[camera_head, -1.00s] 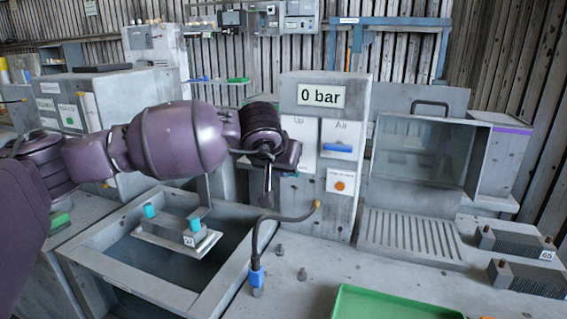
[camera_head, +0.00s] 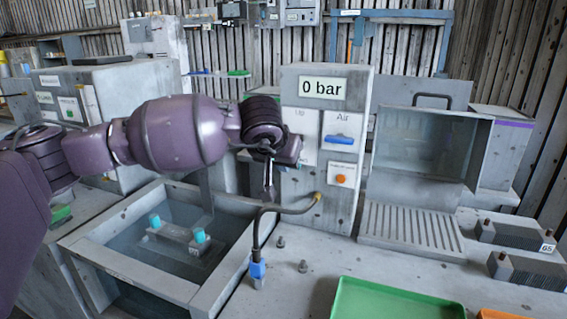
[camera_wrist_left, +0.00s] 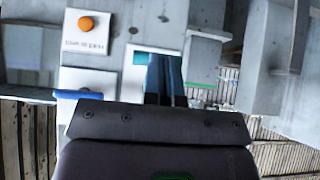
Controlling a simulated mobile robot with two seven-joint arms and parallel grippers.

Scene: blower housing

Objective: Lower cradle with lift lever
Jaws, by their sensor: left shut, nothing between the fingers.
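The cradle (camera_head: 172,243) sits low inside the open tank (camera_head: 125,268), under what looks like clear water. It carries a block with two teal caps (camera_head: 200,235). A hanger bar (camera_head: 206,190) rises from it. The lift lever's panel, partly reading "Up" (camera_head: 302,124), is on the grey control column, partly behind my left arm. A teal piece, apparently the lever's handle (camera_wrist_left: 148,58), shows beside my left fingers in the wrist view. My left gripper (camera_head: 268,190) is shut and empty in front of the panel; I cannot tell whether it touches the handle. My right gripper is out of view.
The column's display (camera_head: 322,91) reads "0 bar". A blue Air lever (camera_head: 338,139) and orange button (camera_head: 341,179) are to the right of the lift panel. A bent hose (camera_head: 258,235) stands near the tank. A green tray (camera_head: 390,303) lies in front.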

